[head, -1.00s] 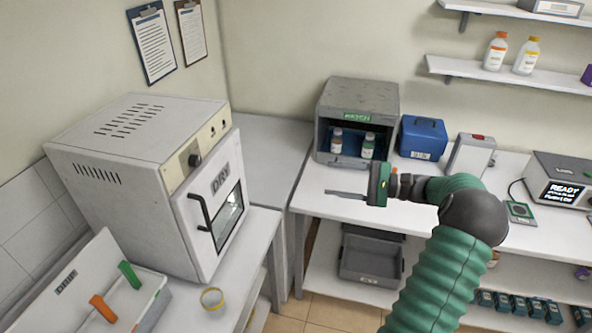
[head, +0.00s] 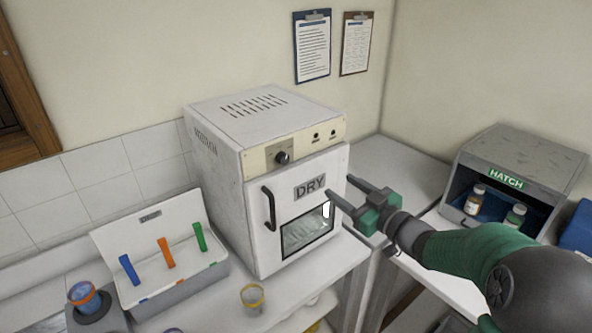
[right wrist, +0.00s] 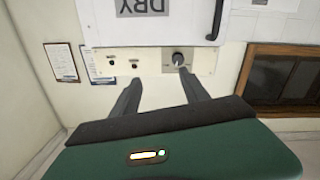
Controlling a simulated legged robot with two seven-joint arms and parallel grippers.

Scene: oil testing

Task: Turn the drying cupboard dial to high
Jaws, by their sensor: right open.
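The drying cupboard (head: 228,150) is a white box with a door marked DRY, a dark handle and a small window. Its dial (head: 282,158) is a dark round knob on the cream panel above the door. The dial also shows in the right wrist view (right wrist: 178,59), where the picture is upside down. My right gripper (head: 338,189) is open and empty, in front of the right side of the door, below and right of the dial and apart from it. The dial's setting is too small to read. My left gripper is not in view.
A white tray (head: 213,272) with blue, orange and green strips stands left of the cupboard. A yellow-rimmed cup (head: 252,299) stands on the bench before it. A grey hatch box (head: 520,165) with bottles is at right.

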